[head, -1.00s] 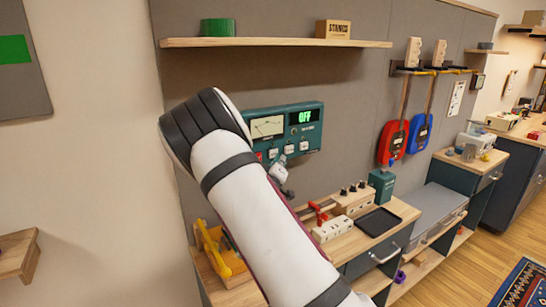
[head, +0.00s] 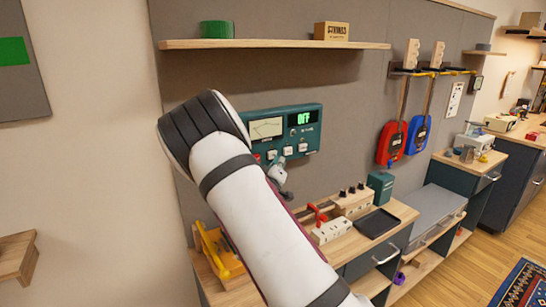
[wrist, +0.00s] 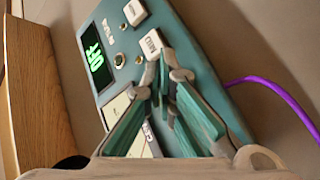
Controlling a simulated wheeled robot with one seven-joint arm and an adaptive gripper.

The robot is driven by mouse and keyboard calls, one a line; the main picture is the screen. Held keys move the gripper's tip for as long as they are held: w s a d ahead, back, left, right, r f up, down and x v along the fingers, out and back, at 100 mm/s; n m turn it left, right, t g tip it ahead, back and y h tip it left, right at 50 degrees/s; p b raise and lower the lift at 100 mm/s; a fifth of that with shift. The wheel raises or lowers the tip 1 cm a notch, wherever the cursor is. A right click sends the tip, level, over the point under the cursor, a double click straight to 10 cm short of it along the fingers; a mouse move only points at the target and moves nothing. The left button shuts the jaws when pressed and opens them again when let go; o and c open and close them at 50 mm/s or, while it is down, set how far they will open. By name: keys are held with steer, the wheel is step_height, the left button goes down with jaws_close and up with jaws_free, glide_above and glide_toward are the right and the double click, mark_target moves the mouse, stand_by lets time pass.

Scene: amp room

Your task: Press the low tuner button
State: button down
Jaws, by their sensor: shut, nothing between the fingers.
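Two white buttons show there, one at the top (wrist: 135,12) and one (wrist: 151,43) just beyond my fingertips. Their labels are not legible. My gripper (wrist: 165,78) is shut and empty, in front of the button row. The fingers hide part of the row; contact cannot be told.
A wooden shelf (head: 225,44) runs above the tuner. Below is a workbench (head: 350,241) with a white box (head: 331,231), a black tray (head: 377,222) and a yellow tool (head: 219,252). A purple cable (wrist: 270,92) runs beside the tuner.

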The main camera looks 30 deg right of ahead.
steer(key=shift+w, duration=0.1)
steer(key=shift+w+b, duration=0.35)
steer(key=shift+w+b, duration=0.3)
steer(key=shift+w, duration=0.15)
stand_by(0.8)
steer(key=shift+s, duration=0.15)
stand_by(0.3)
steer(key=shift+s+p, duration=0.5)
steer(key=shift+s, duration=0.25)
steer(key=s+p, duration=0.3)
steer(key=s, duration=0.2)
steer(key=shift+d, duration=0.1)
stand_by(0.8)
